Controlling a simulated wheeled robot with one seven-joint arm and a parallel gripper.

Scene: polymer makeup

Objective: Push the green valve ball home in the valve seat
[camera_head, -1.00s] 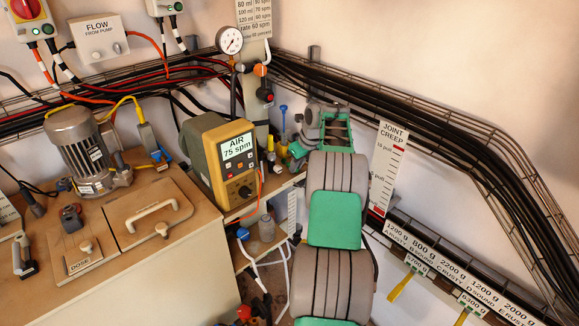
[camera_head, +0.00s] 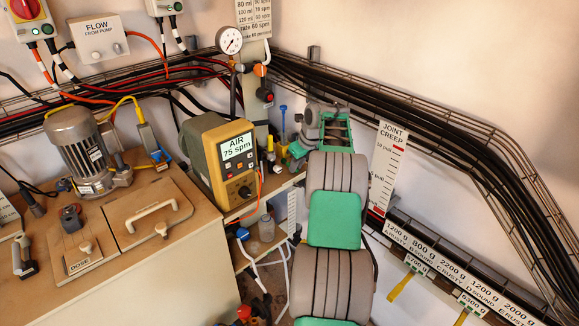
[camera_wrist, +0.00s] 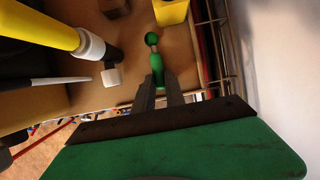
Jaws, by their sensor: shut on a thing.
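In the wrist view, a small round green ball (camera_wrist: 151,38) shows just beyond my fingertips, with a short tan neck below it. A longer green piece (camera_wrist: 157,64) stands directly below that, at the tips of my dark fingers. My gripper (camera_wrist: 162,82) is shut on this green piece. I cannot tell whether the ball and the piece are joined, and I cannot clearly make out the valve seat.
A yellow block (camera_wrist: 172,11) stands close behind the green ball. The yellow AIR meter (camera_head: 218,160) stands left of my gripper. Cable trays (camera_head: 440,130) line the wall.

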